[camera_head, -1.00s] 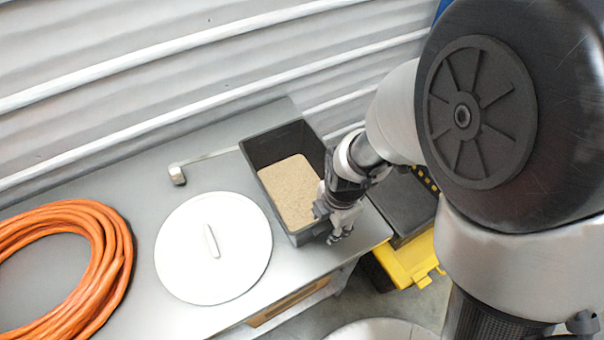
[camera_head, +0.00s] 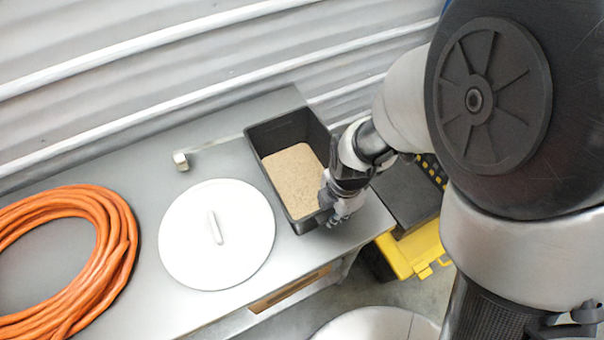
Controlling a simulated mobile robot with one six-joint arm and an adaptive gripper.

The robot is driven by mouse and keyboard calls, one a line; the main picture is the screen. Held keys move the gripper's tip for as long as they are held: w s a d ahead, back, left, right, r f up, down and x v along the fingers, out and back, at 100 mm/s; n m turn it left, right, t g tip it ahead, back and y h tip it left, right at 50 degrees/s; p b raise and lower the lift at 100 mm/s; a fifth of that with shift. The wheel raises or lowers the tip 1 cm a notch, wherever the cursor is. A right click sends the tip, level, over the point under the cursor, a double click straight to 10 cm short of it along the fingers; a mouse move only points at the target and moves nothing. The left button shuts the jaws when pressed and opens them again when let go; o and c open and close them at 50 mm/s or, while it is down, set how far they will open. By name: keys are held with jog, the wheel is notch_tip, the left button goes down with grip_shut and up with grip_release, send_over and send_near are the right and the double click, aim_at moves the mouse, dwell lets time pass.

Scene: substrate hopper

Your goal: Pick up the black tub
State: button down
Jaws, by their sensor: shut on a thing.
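The black tub (camera_head: 258,142) is a rectangular open box with tan granular substrate (camera_head: 295,180) inside. It is at the right end of the grey metal table (camera_head: 150,165). My gripper (camera_head: 338,214) is at the tub's near right side and is shut on its wall. The fingertips are small in view and partly covered by the wrist. I cannot tell for sure whether the tub's base touches the table.
A white round lid (camera_head: 230,255) with a bar handle lies left of the tub. A coiled orange hose (camera_head: 118,240) lies further left. A yellow and black case (camera_head: 415,245) stands right of the table. A corrugated wall runs behind.

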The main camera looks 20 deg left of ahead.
jog(key=shift+w+r, duration=0.1)
jog(key=shift+r, duration=0.05)
dwell(0.3)
jog(key=shift+r, duration=0.65)
notch_tip(320, 180, up, 18)
jog(key=p, duration=0.4)
jog(key=shift+r+p, duration=0.25)
jog(key=shift+p, duration=0.1)
